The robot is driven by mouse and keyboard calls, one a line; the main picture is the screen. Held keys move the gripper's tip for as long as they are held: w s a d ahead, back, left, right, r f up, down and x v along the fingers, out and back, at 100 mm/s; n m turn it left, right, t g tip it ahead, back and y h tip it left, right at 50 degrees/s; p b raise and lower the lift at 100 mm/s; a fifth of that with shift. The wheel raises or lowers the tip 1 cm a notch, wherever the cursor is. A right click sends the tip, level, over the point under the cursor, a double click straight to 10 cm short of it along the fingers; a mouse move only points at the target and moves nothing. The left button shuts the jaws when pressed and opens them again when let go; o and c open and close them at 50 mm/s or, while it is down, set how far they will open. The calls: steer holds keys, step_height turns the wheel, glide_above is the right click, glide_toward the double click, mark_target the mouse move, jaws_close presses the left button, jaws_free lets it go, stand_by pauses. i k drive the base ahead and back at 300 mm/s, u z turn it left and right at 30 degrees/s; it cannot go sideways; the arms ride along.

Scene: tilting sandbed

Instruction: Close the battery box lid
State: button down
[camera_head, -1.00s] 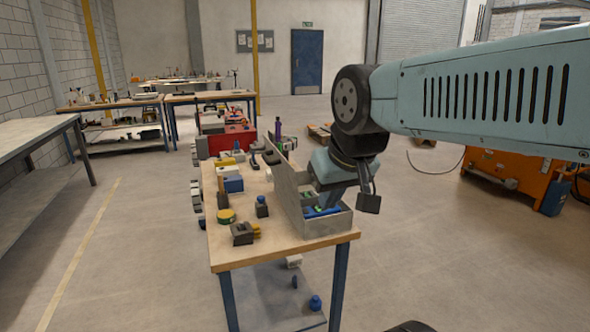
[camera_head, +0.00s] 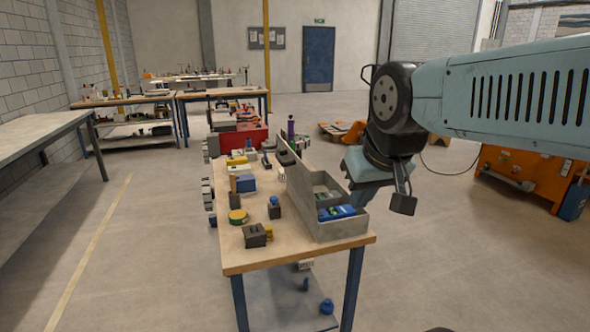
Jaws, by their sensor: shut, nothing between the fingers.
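The grey battery box (camera_head: 345,229) stands at the right front edge of the wooden table. Its lid (camera_head: 297,188) is open and stands up, leaning slightly, along the box's left side. A blue battery (camera_head: 337,212) and smaller green and dark items lie inside. My gripper (camera_head: 364,194) is at the right of the box, on the side away from the lid, and is shut and empty. Its fingertips are largely hidden behind the box's right wall and my wrist. I cannot tell whether it touches the box.
A red case (camera_head: 238,137) is farther back. Open floor lies right of the table.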

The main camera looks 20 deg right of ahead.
mark_target(296, 171)
steer(key=z, duration=0.35)
steer(key=i, duration=0.9)
steer(key=u, duration=0.45)
